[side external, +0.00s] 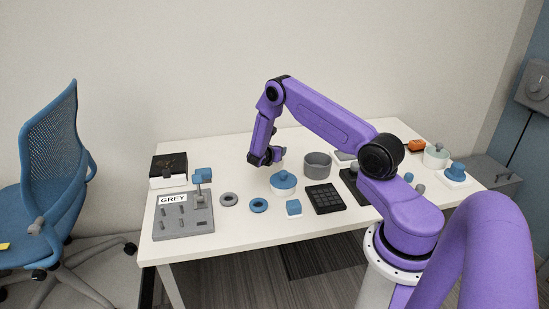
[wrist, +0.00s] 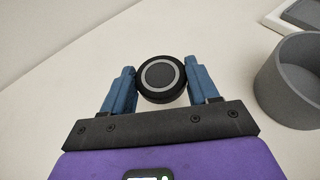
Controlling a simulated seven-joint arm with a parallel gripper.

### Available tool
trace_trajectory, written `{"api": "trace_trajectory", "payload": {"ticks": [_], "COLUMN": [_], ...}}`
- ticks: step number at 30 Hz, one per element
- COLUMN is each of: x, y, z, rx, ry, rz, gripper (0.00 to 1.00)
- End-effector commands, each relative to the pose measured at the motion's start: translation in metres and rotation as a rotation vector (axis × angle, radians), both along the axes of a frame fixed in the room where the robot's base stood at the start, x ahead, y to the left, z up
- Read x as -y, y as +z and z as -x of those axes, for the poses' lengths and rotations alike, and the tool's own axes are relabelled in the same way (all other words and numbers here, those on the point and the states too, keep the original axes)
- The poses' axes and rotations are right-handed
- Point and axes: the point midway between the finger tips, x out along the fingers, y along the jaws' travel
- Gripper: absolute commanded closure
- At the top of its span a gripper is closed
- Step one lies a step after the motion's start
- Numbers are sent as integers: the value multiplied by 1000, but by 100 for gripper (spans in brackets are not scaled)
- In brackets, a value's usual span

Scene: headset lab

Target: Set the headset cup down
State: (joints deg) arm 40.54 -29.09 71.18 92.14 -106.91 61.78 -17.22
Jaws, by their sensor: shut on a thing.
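The headset cup (wrist: 161,77) is a round black disc with a grey ring on its face. In the wrist view it sits between the two blue fingertips of my gripper (wrist: 162,87), which is shut on it. In the side view my gripper (side external: 266,157) points down over the back part of the white table, behind the blue-lidded pot. I cannot make out the cup there, and I cannot tell whether it touches the table.
A grey open bowl (side external: 317,165) stands right of my gripper and also shows in the wrist view (wrist: 292,82). A blue-lidded pot (side external: 283,183), a dark keypad tray (side external: 325,199) and a grey peg board (side external: 183,215) are nearby. The table's back left (side external: 220,160) is clear.

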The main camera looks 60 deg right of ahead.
Motion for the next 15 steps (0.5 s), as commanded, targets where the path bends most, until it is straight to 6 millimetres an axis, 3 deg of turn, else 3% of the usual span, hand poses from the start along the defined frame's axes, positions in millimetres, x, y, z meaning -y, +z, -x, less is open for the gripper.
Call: {"api": "trace_trajectory", "payload": {"ticks": [7,15], "x": [1,1], "y": [-29,-33], "z": [-2,-2], "rx": [-2,0], "ry": [1,1], "rz": [-1,0], "gripper": [72,72]}}
